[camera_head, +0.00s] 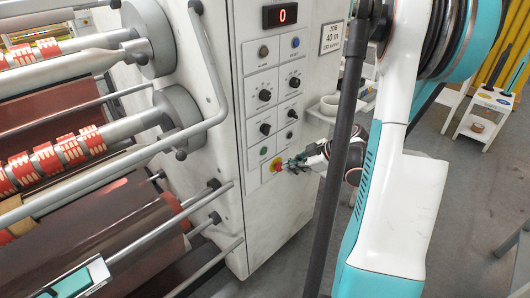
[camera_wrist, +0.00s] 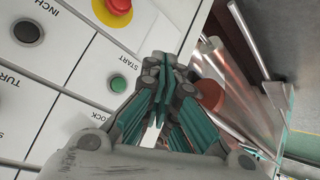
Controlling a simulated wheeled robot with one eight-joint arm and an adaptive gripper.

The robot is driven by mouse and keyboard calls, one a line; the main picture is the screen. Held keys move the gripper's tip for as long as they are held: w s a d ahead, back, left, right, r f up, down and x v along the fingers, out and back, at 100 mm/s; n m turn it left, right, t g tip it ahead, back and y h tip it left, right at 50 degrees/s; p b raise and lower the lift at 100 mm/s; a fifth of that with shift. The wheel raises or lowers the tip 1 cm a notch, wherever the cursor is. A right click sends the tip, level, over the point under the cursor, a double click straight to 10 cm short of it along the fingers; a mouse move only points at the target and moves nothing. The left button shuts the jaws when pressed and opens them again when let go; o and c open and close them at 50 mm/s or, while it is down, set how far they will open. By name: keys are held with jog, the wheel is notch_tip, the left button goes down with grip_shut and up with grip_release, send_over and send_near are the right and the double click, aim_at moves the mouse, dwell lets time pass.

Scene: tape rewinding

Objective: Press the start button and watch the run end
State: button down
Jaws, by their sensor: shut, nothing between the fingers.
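The control panel (camera_head: 262,112) is on the white machine cabinet. In the wrist view the green button (camera_wrist: 118,84) sits on a white tile, with the label START (camera_wrist: 103,45) beside it. It also shows in the head view (camera_head: 264,151). My gripper (camera_wrist: 163,76) is shut and empty. Its fingertips are to the right of the green button in the wrist view, apart from it in the picture; their distance from the panel is unclear. In the head view my gripper (camera_head: 287,165) is in front of the panel's lower part, beside the red stop button (camera_head: 275,164).
The red stop button on yellow also shows in the wrist view (camera_wrist: 118,6), near a black button (camera_wrist: 28,32) labelled INCH. The display (camera_head: 281,15) reads 0. A sign (camera_head: 332,38) reads 40 m. Rollers with red-and-white reels (camera_head: 55,157) fill the left. Grey floor is at right.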

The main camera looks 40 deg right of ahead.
jog(key=w, duration=0.7)
jog(key=shift+a, duration=0.3)
jog(key=shift+w, duration=0.2)
dwell(1.0)
jog(key=shift+w, duration=0.35)
jog(key=shift+w, duration=0.35)
dwell(0.7)
jog(key=shift+s, duration=0.8)
jog(key=s+b, duration=0.1)
jog(key=s, duration=0.4)
jog(key=shift+d, duration=0.15)
dwell(0.4)
